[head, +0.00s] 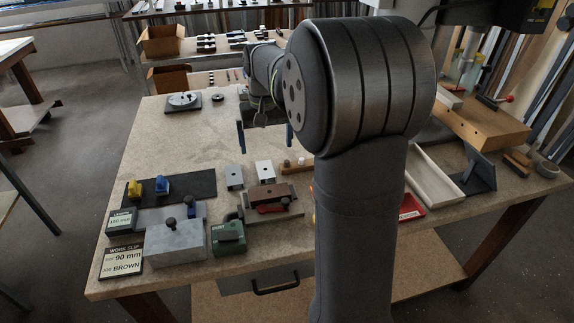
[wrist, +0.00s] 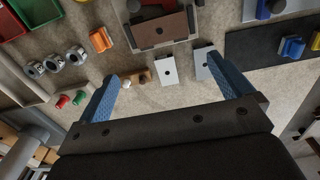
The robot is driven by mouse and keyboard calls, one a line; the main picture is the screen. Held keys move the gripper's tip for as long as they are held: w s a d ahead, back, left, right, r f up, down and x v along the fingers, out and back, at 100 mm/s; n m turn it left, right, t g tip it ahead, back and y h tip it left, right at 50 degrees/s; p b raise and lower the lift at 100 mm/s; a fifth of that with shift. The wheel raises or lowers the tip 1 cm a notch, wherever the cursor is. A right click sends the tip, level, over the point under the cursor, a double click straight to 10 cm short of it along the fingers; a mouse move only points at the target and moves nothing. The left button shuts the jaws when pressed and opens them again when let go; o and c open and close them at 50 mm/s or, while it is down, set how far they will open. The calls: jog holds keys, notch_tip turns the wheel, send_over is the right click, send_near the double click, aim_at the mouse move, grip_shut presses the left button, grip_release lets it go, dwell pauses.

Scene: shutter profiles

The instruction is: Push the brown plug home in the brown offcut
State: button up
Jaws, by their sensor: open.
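The brown offcut (head: 267,194) lies in a grey holder with a red clamp handle at the front middle of the bench. In the wrist view its top (wrist: 145,34) shows a dark round spot; I cannot tell whether this is an empty hole. A small brown plug (wrist: 146,75) appears to stand beside a white plug (wrist: 126,84) on a small wooden block. My gripper (head: 266,148) has two blue fingers, spread wide and empty, above the bench behind the offcuts. The wrist view shows the gripper (wrist: 163,67) with nothing between its fingers.
A white offcut (wrist: 165,70) and a grey offcut (head: 234,176) lie behind the holder. A black mat (head: 200,188) with yellow and blue pieces is at left. A work slip sign (head: 121,261) reads 90 mm, BROWN.

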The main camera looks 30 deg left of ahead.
jog(key=c, duration=1)
jog(key=n, duration=0.9)
send_over(287, 161)
jog(key=f, duration=1.2)
jog(key=shift+w+a, duration=0.2)
jog(key=shift+a, duration=0.1)
jog(key=shift+s+d+f, duration=0.15)
jog(key=shift+f, duration=1.2)
jog(key=shift+s+d+f, duration=0.1)
jog(key=shift+f, duration=1.25)
